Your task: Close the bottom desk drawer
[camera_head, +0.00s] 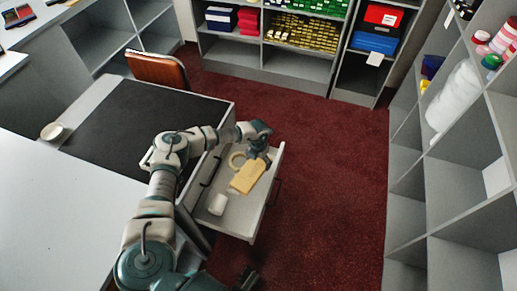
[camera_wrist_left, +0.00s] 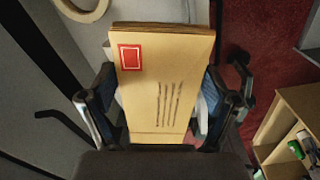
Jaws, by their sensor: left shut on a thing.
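A grey desk drawer (camera_head: 240,233) stands pulled out from the desk (camera_head: 222,101) over the red carpet. My left gripper (camera_head: 257,160) is over the drawer, fingers down. It is shut on a tan envelope-like packet (camera_head: 246,179). In the left wrist view the packet (camera_wrist_left: 165,70) sits between both fingers, with a red stamp mark and dark lines on its face. A tape roll (camera_head: 237,160) and a small white object (camera_head: 217,205) lie in the drawer. A dark shape at the bottom edge may be my right gripper (camera_head: 248,278); its jaws are unclear.
A dark desk mat (camera_head: 120,120) covers the desktop, with a pale roll (camera_head: 52,131) at its left. An orange-brown chair (camera_head: 157,70) stands behind the desk. Grey shelves (camera_head: 450,190) line the right side. The carpet (camera_head: 325,180) between drawer and shelves is clear.

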